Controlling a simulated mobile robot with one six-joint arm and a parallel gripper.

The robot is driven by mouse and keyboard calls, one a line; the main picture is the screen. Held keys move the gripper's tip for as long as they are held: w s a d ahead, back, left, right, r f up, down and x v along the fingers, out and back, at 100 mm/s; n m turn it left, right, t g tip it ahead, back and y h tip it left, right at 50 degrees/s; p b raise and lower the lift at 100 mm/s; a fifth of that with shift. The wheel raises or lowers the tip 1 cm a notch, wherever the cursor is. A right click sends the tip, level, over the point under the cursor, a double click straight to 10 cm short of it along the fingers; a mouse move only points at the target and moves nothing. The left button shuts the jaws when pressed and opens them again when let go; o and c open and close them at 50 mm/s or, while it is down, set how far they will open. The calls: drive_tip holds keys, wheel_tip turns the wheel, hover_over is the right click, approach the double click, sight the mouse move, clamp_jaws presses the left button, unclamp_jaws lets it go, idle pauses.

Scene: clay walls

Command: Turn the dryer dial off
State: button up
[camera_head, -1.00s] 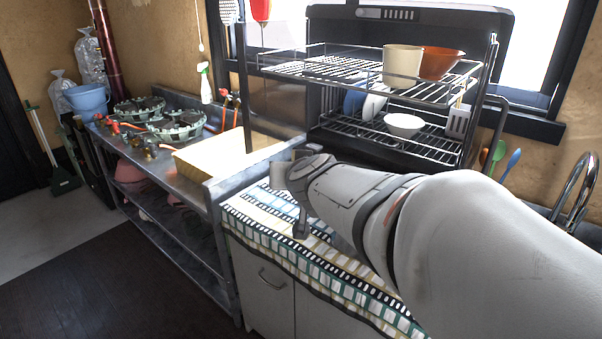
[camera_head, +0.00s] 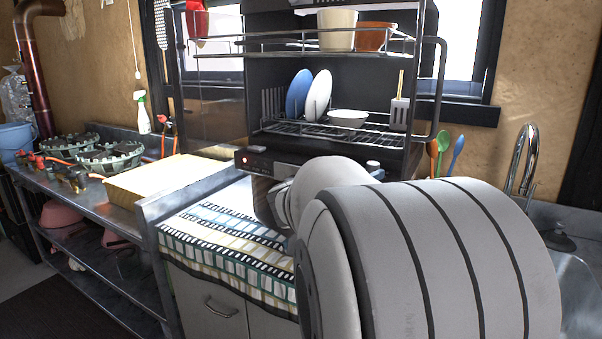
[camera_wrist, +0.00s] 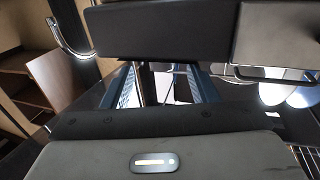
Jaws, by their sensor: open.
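The dish dryer (camera_head: 335,70) is a tall black rack unit with a dark front panel (camera_head: 262,163) low down. A red light (camera_head: 242,159) glows at the panel's left end. A small pale round knob (camera_head: 373,165), seemingly the dial, shows at the right end, just above my arm. Its setting is too small to read. My arm covers the panel's middle, and my gripper's fingertips are hidden in the head view. In the wrist view my gripper (camera_wrist: 163,88) is open, its fingers apart with nothing clear between them. I cannot tell the dial in that view.
White and blue plates (camera_head: 318,95), a bowl (camera_head: 348,118) and a spatula (camera_head: 400,108) stand in the rack; two pots (camera_head: 337,30) are on top. A patterned cloth (camera_head: 225,235) covers the counter front. A steel shelf (camera_head: 150,210) stands left; a tap (camera_head: 524,155) is right.

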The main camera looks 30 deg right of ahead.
sight(371, 168)
drive_tip(key=shift+w+d, duration=0.2)
drive_tip(key=shift+d, duration=0.65)
drive_tip(key=shift+w+d, duration=0.15)
drive_tip(key=shift+d, duration=0.65)
drive_tip(key=c, duration=0.9)
drive_tip(key=shift+c, duration=0.3)
